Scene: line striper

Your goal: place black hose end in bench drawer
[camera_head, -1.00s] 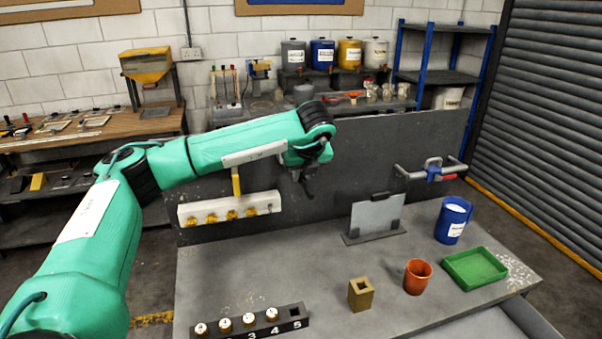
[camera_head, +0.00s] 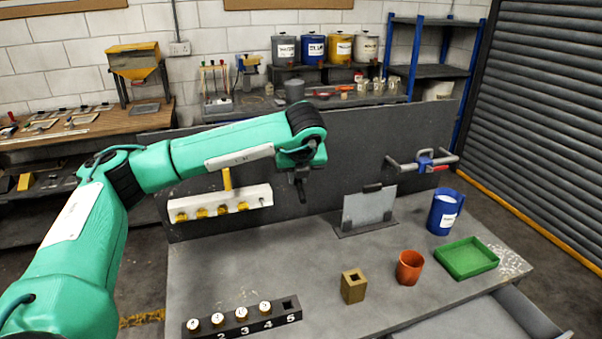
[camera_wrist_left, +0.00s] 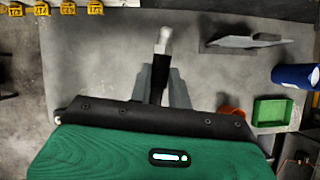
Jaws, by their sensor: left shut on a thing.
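My left gripper (camera_head: 300,188) hangs above the back left part of the grey bench, in front of the dark back panel. In the left wrist view my left gripper (camera_wrist_left: 161,85) is shut on a slim dark piece with a pale, metallic-looking tip (camera_wrist_left: 165,40), which looks like the black hose end. In the head view it is too small and dark to tell from the fingers. An open grey drawer (camera_head: 520,310) appears at the bench's front right corner, partly cut off by the frame edge. My right gripper is not in view.
On the bench are a numbered block (camera_head: 240,322) with white-topped pieces, a brass square holder (camera_head: 353,287), an orange cup (camera_head: 409,268), a green tray (camera_head: 467,258), a blue mug (camera_head: 444,212) and an upright grey plate (camera_head: 368,208). The middle of the bench is clear.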

